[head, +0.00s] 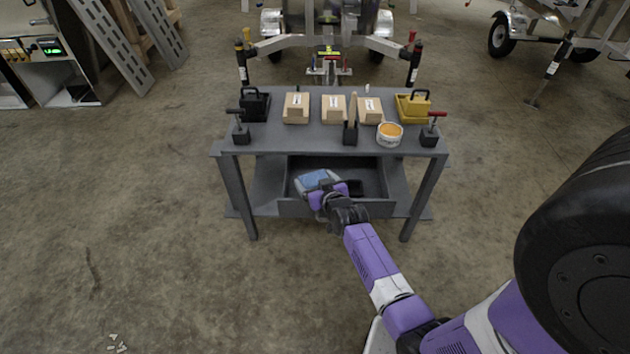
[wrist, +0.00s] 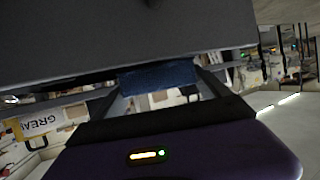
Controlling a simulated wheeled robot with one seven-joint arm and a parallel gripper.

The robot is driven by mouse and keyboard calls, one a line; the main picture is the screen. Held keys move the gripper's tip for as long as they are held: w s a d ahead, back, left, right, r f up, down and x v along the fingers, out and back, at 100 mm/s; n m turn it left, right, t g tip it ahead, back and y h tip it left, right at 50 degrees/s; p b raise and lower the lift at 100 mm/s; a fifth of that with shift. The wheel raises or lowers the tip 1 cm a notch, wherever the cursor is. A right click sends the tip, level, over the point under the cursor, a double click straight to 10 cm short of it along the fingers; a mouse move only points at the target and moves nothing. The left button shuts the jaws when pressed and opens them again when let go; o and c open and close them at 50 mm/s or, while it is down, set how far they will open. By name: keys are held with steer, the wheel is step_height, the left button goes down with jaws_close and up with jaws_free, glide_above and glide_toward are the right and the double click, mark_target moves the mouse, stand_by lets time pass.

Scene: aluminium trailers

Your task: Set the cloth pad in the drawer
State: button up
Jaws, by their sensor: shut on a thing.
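The cloth pad (head: 313,179) is blue and shows in the head view over the left part of the open drawer (head: 293,208). My gripper (head: 327,187) is shut on the pad's near side. In the wrist view the blue pad (wrist: 158,77) lies between my fingertips (wrist: 160,86). The drawer is dark grey, pulled out under the tabletop, and my wrist covers part of its front. A small dark thing (head: 355,187) shows beside my gripper in the drawer area. I cannot tell whether the pad touches the drawer floor.
The grey table (head: 330,141) stands above the drawer, its front edge close behind the pad. The drawer's right part looks mostly bare.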

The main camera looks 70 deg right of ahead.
steer(key=shift+f, duration=0.3)
steer(key=o, duration=1.2)
steer(key=shift+r+p, duration=0.3)
steer(key=shift+r, duration=0.25)
steer(key=s+a+r+n+t+y+p, duration=0.15)
steer(key=s+a+r, duration=0.3)
steer(key=a, duration=0.55)
steer(key=s+a+r+n+t+y, duration=0.1)
steer(key=s+a+r+n, duration=0.3)
steer(key=a, duration=0.6)
steer(key=s+a+r+m+t+y+p, duration=0.1)
steer(key=s+a+r+y, duration=0.1)
steer(key=s+a, duration=0.5)
steer(key=s+a+r+n+y, duration=0.1)
steer(key=s+a+r, duration=0.1)
steer(key=a+r, duration=0.2)
steer(key=s+a+r+n+t+y, duration=0.1)
steer(key=s+a+r+n+y, duration=0.1)
steer(key=a+r, duration=0.3)
steer(key=s+a+r+n+y, duration=0.1)
steer(key=s+a+r+y, duration=0.1)
steer(key=s+a+r, duration=0.1)
steer(key=shift+a+r+n+t, duration=0.2)
steer(key=shift+a+r, duration=0.2)
steer(key=shift+a, duration=0.3)
steer(key=shift+a+r+n+t, duration=0.15)
steer(key=shift+a+r, duration=0.2)
steer(key=shift+a, duration=0.3)
